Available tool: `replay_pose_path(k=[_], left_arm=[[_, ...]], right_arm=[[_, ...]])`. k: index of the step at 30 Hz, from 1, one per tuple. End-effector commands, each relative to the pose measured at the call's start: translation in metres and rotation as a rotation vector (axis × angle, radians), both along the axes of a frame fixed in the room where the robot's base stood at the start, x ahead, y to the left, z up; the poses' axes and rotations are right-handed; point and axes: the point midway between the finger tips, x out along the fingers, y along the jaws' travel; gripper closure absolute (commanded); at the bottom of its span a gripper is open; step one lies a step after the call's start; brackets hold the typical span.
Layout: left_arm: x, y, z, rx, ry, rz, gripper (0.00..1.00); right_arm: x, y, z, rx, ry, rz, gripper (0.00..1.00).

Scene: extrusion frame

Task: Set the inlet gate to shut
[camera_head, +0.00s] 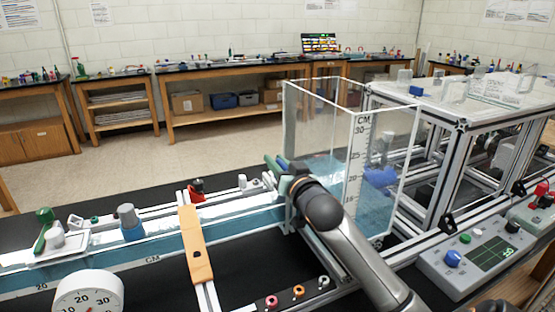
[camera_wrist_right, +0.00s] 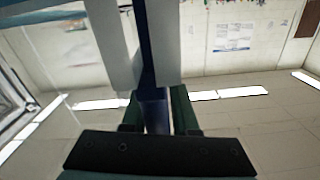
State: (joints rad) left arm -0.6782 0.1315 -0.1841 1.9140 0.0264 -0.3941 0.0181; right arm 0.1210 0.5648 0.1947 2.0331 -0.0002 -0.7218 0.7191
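The clear water tank (camera_head: 345,185) stands right of centre in the head view, partly full of blue water, with a CM scale on its near edge. The water channel (camera_head: 150,255) runs left from it. My right gripper (camera_head: 275,166) is at the tank's left side, where the channel meets it. The arm hides most of the gate area there. In the right wrist view, the two dark green fingers (camera_wrist_right: 158,112) stand on either side of a dark blue upright bar (camera_wrist_right: 154,100), which fills the gap between them. It appears to be the inlet gate's handle. My left gripper is out of view.
An orange bracket (camera_head: 195,245) crosses the channel. A round dial (camera_head: 88,294) stands at front left. A control box (camera_head: 475,258) with knobs and a green display is at the right, beside an aluminium frame (camera_head: 440,180). Benches line the far wall; the floor between is clear.

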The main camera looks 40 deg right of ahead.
Motion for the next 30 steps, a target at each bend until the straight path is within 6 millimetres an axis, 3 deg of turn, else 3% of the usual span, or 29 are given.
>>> replay_pose_path(k=[1, 6, 17, 23, 30], left_arm=[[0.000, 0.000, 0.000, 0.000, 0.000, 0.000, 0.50], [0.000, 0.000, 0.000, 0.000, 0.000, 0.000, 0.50], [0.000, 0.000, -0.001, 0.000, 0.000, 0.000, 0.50], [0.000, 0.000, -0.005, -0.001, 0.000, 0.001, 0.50], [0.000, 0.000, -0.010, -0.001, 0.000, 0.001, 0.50]], right_arm=[[0.000, 0.002, -0.004, 0.004, 0.008, 0.003, 0.69], [0.000, 0.000, -0.002, 0.002, 0.004, 0.000, 0.50], [-0.005, 0.001, -0.001, -0.001, 0.002, -0.002, 0.50], [-0.033, 0.010, -0.002, 0.001, 0.001, -0.001, 0.50], [-0.080, 0.024, -0.003, 0.002, 0.003, -0.001, 0.50]])
